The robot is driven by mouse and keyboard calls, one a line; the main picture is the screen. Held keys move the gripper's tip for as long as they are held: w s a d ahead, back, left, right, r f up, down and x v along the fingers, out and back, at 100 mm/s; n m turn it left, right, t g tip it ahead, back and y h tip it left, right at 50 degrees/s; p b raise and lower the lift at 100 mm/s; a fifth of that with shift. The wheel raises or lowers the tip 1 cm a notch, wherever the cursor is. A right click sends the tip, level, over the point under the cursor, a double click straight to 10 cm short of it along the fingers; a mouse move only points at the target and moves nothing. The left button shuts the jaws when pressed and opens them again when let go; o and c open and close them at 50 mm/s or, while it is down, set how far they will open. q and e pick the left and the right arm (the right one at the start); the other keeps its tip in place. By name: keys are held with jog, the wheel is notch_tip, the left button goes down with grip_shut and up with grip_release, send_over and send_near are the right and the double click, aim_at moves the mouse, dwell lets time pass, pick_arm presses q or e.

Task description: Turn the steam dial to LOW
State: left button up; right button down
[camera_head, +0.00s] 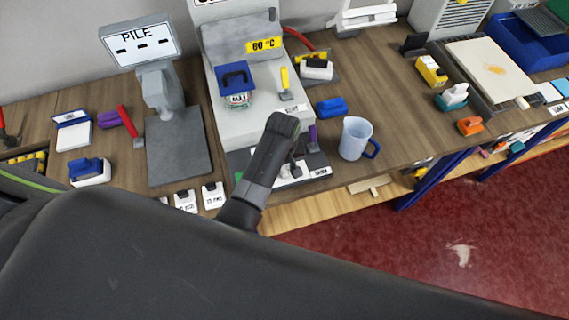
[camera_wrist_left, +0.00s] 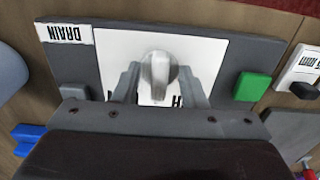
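In the left wrist view the steam dial is a light grey knob (camera_wrist_left: 158,70) on a white plate (camera_wrist_left: 208,52). The plate is set in a dark grey panel (camera_wrist_left: 258,60). My left gripper (camera_wrist_left: 158,82) is open, with one finger on each side of the knob. I cannot tell whether either finger touches it. Dark letters on the plate are mostly hidden by the gripper, so the setting cannot be read. In the head view my left gripper (camera_head: 295,165) is over the panel (camera_head: 238,159) and hides the dial. My right gripper is not in view.
A green button (camera_wrist_left: 252,86) and a DRAIN label (camera_wrist_left: 65,33) flank the plate. A blue-white mug (camera_head: 355,138) stands right of the panel. Behind it is a grey machine with an 80 °C sign (camera_head: 264,45). The PILE stand (camera_head: 180,145) is to the left.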

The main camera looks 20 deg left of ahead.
pick_arm(q)
grip_shut()
jog(key=m, duration=0.6)
jog(key=shift+a, duration=0.2)
jog(key=m, duration=0.5)
jog(key=shift+w+a+m, duration=0.1)
jog(key=shift+m, duration=0.3)
dwell(0.3)
grip_release()
